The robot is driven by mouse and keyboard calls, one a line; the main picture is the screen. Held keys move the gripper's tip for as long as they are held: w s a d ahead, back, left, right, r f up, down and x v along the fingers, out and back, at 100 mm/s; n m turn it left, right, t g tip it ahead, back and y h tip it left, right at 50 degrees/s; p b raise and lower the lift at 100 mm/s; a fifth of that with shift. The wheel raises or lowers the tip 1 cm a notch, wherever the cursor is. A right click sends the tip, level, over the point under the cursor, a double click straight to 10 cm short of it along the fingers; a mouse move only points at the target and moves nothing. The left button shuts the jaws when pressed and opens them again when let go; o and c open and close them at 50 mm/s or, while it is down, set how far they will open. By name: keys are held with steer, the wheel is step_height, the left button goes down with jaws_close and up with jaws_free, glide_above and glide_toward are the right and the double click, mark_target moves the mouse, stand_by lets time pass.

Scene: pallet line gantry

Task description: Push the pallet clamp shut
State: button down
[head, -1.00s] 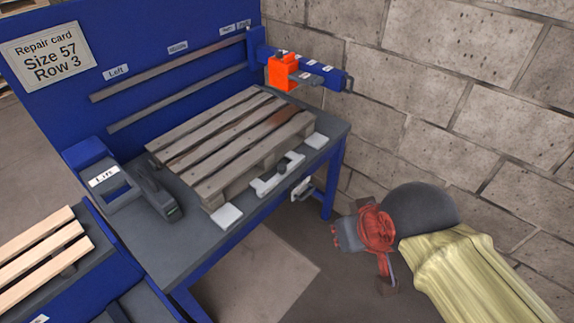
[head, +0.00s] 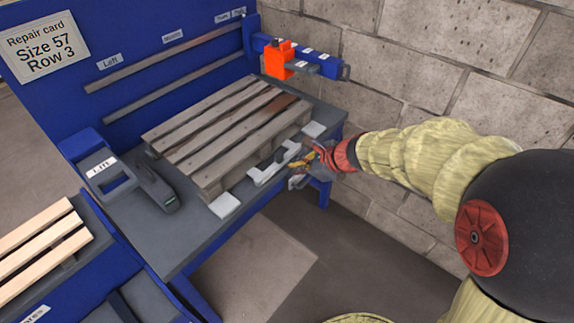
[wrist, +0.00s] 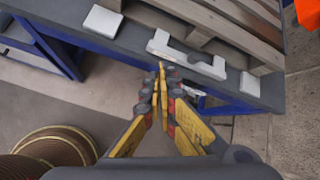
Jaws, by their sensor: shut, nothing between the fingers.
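My gripper (head: 300,162) is at the front edge of the bench, close to the clamp's right part.
White pads (head: 224,205) lie near the pallet's front corners. An orange block (head: 278,60) sits on a blue arm at the back right. A dark tool (head: 156,186) and a labelled holder (head: 102,168) stand left. A block wall (head: 430,70) rises behind. Floor in front is clear.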

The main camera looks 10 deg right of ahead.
steer(key=w+d+f+m+h, duration=0.1)
steer(key=w+d+f+m, duration=0.3)
steer(key=f+m, duration=0.3)
steer(key=shift+d+t, duration=0.4)
steer(key=shift+d, duration=0.25)
steer(key=b, duration=0.5)
glide_toward(280, 166)
steer(key=shift+x, duration=2.15)
